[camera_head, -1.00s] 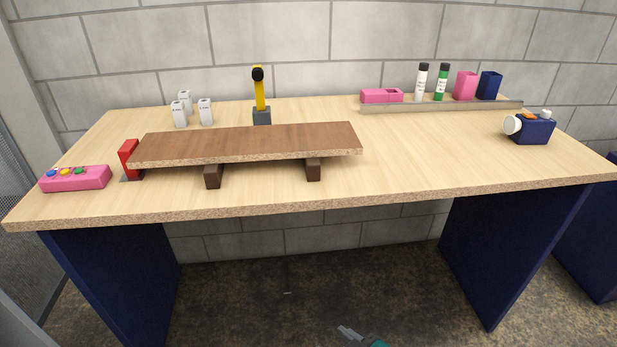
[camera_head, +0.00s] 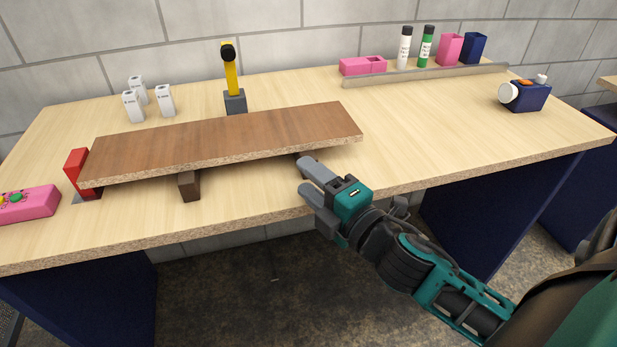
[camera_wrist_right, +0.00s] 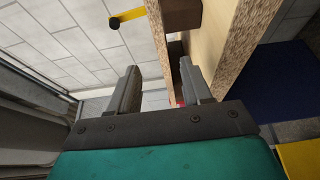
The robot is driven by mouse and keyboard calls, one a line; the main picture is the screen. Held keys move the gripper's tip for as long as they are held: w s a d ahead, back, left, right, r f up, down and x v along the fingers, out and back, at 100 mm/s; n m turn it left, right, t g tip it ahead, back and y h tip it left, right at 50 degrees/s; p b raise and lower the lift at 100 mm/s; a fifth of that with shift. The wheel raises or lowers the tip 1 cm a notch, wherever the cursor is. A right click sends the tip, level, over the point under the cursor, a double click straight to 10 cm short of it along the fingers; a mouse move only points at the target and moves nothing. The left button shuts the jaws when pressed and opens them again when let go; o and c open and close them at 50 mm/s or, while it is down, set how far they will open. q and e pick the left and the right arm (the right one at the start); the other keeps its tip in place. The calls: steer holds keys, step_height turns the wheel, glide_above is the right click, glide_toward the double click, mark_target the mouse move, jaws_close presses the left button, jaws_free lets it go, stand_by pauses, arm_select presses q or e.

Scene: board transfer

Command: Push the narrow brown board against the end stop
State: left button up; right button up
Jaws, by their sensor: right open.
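The narrow brown board (camera_head: 220,140) lies raised on two dark brown blocks, a left one (camera_head: 189,186) and a right one (camera_head: 303,157) partly hidden by my gripper. Its left end is close to the red end stop (camera_head: 76,167); I cannot tell whether they touch. My right gripper (camera_head: 306,175) is open and empty at the table's front, just before the board's front edge near the right block. In the right wrist view the board's speckled edge (camera_wrist_right: 160,40) appears between the open fingers (camera_wrist_right: 158,90); contact cannot be told. My left gripper is not in view.
A pink button box (camera_head: 28,204) sits at the left. Behind the board are white containers (camera_head: 134,105) and a yellow post on a grey base (camera_head: 235,101). A ledge (camera_head: 430,76) with holders runs along the back right. A blue device (camera_head: 530,97) stands right. The table right of the board is clear.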

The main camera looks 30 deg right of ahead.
mark_target(276, 152)
steer(key=w, duration=0.4)
steer(key=w+a, duration=0.1)
steer(key=w, duration=0.8)
steer(key=shift+a+p, duration=0.25)
steer(key=shift+p, duration=0.05)
steer(key=shift+c, duration=0.2)
jaws_close()
steer(key=shift+f, duration=0.1)
stand_by(0.8)
steer(key=shift+o, duration=0.6)
jaws_free()
